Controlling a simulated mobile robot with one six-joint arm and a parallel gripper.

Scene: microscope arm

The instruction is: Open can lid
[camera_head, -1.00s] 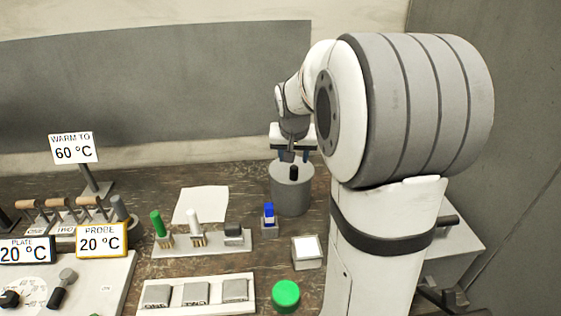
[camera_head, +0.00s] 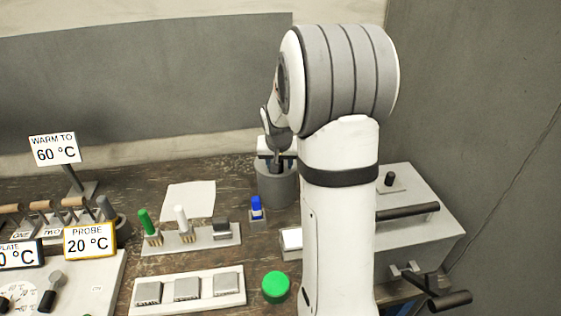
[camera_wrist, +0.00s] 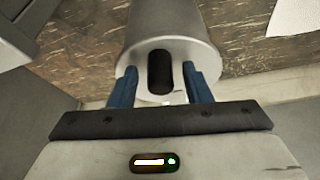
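The grey can (camera_head: 277,190) stands on the bench at the back, partly behind my arm. Its round lid has a black knob, seen in the wrist view (camera_wrist: 160,72). My gripper (camera_head: 277,164) is over the top of the can. In the wrist view, its two blue fingers (camera_wrist: 162,84) stand on either side of the black knob, with a narrow gap on each side. The gripper is open and holds nothing. In the head view the knob is hidden by the gripper.
A blue-topped item (camera_head: 256,208) and a brush rack (camera_head: 190,239) stand in front of the can. A white sheet (camera_head: 188,201) lies to its left. A green button (camera_head: 276,287) is near the front. A grey box (camera_head: 415,245) with a handle stands to the right.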

